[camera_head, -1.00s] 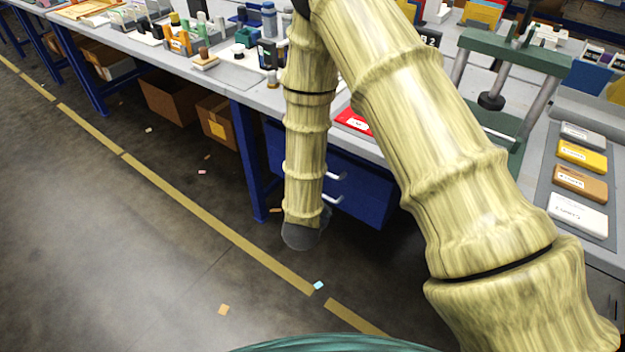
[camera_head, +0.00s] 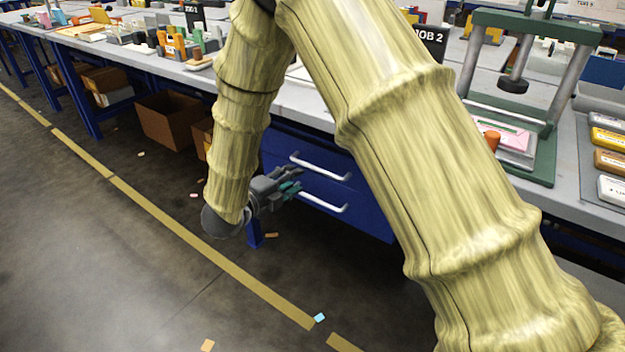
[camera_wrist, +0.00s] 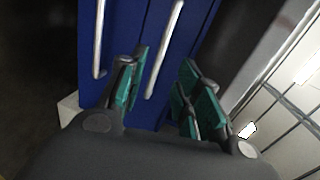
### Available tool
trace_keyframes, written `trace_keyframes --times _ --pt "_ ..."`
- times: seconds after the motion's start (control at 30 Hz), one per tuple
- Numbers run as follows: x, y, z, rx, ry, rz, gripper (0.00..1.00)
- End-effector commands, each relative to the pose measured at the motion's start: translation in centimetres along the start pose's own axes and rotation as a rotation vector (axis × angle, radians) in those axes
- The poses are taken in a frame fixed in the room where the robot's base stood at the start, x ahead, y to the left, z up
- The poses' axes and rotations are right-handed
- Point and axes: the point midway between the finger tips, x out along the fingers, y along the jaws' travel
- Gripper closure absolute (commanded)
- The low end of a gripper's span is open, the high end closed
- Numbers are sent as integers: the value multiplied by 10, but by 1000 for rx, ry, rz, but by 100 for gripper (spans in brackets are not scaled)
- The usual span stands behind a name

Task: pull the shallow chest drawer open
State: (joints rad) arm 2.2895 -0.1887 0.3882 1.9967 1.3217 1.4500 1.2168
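The blue drawer chest (camera_head: 365,185) hangs under the workbench in the head view, with an upper pale bar handle (camera_head: 325,169) and a lower one (camera_head: 326,204). Both fronts look flush; I cannot tell which drawer is shallower. My gripper (camera_head: 296,180) is open at the handles' left ends, fingers pointing toward the chest. In the wrist view my gripper (camera_wrist: 163,80) has its teal-padded fingers apart. One handle (camera_wrist: 166,48), apparently the upper, runs between them in the picture; the other handle (camera_wrist: 98,40) lies left of the fingers. Contact is not clear.
The workbench top (camera_head: 290,98) runs above the chest. A green press (camera_head: 535,165) stands on it at right. An open cardboard box (camera_head: 168,118) sits under the bench to the left. My arm covers part of the chest. The floor in front is mostly clear.

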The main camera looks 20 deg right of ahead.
Motion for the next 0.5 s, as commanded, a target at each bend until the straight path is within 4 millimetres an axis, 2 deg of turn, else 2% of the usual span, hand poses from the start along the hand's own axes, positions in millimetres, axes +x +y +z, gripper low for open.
trace_keyframes --times 0.13,0.27,0.5 --pt "1 -1 1 29 13 -8 66" --pt "11 -1 1 31 14 -7 66" --pt "49 1 1 29 13 -7 66"
